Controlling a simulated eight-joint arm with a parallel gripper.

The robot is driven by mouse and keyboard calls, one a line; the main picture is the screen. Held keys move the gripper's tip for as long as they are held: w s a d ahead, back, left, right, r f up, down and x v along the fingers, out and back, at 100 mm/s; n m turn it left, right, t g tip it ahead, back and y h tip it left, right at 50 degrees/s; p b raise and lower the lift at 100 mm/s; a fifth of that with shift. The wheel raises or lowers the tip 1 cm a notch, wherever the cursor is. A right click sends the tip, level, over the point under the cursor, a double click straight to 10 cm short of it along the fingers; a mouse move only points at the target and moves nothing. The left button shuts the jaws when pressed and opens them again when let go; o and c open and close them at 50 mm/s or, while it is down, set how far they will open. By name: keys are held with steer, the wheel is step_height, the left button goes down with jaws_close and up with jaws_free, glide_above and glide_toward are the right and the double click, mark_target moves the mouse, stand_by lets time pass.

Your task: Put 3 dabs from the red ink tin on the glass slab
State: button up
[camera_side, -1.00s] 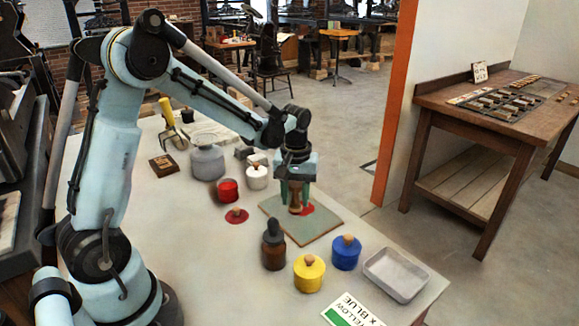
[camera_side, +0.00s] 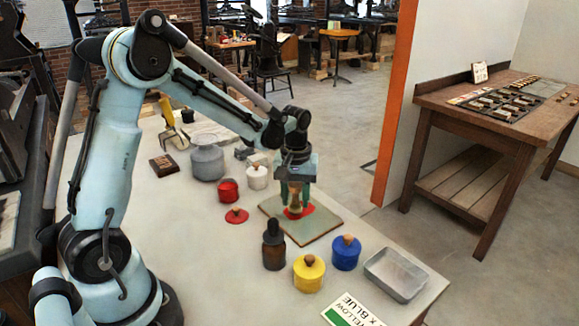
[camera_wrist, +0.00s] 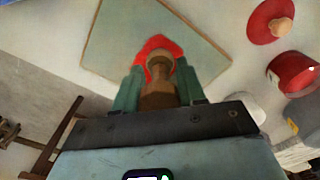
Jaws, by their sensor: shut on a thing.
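My gripper (camera_side: 295,190) is shut on an upright wooden-handled dabber (camera_side: 295,206), over the glass slab (camera_side: 322,227). The dabber's foot is at a red ink patch (camera_side: 308,209); I cannot tell whether it touches. In the wrist view, the green fingers flank the dabber (camera_wrist: 158,92), with the red patch (camera_wrist: 157,46) just beyond it on the slab (camera_wrist: 108,40). The red ink tin (camera_side: 228,191) stands left of the slab, its lid (camera_side: 237,215) lying beside it. The tin (camera_wrist: 293,75) and lid (camera_wrist: 270,20) also show at right in the wrist view.
A white tin (camera_side: 257,178) and grey jar (camera_side: 207,163) stand behind the red tin. A dark bottle (camera_side: 274,246), yellow tin (camera_side: 309,275), blue tin (camera_side: 345,254) and grey tray (camera_side: 395,276) stand in front of the slab. A YELLOW x BLUE card (camera_side: 352,312) lies at the front.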

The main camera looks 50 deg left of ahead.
steer(key=shift+r, duration=3.5)
steer(key=shift+s, duration=0.1)
